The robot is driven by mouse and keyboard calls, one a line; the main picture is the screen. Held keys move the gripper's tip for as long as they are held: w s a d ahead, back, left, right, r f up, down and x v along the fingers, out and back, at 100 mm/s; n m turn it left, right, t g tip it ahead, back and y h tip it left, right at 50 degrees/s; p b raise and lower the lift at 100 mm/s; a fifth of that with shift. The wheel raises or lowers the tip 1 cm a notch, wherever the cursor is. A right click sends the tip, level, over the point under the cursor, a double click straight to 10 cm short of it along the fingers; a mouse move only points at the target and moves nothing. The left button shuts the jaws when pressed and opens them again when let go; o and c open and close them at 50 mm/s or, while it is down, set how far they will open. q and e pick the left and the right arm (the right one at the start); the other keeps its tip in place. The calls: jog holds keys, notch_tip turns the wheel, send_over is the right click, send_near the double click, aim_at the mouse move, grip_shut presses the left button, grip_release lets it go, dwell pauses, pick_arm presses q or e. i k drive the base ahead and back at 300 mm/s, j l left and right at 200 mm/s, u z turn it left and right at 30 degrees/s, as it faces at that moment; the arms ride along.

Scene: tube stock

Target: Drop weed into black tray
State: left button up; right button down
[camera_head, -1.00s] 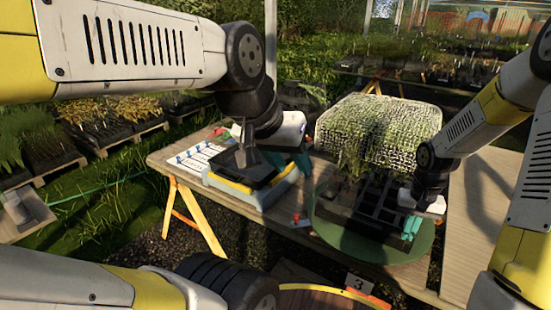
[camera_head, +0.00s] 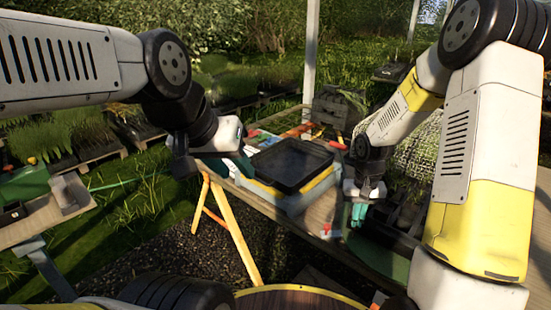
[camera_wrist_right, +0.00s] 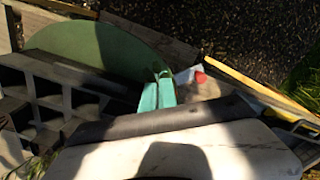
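The black tray (camera_head: 290,166) lies flat and looks empty in the head view, on top of a yellow-edged pale bin (camera_head: 312,196). My left gripper (camera_head: 243,164) is at the tray's left side; its fingertips are partly hidden, so I cannot tell if they touch or grip it. My right gripper (camera_head: 357,214) points down, right of and nearer than the tray. Its teal fingers are close together in the right wrist view (camera_wrist_right: 158,92). I cannot make out a weed between them.
A red-topped object (camera_wrist_right: 199,77) lies near the table edge. Dark gravel lies beyond.

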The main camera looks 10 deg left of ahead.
aim_at(294, 167)
jog(key=i+l+u, duration=0.35)
jog(key=k+u, duration=0.2)
jog(key=u, duration=0.15)
jog(key=i+j+u, duration=0.15)
jog(key=i, duration=0.75)
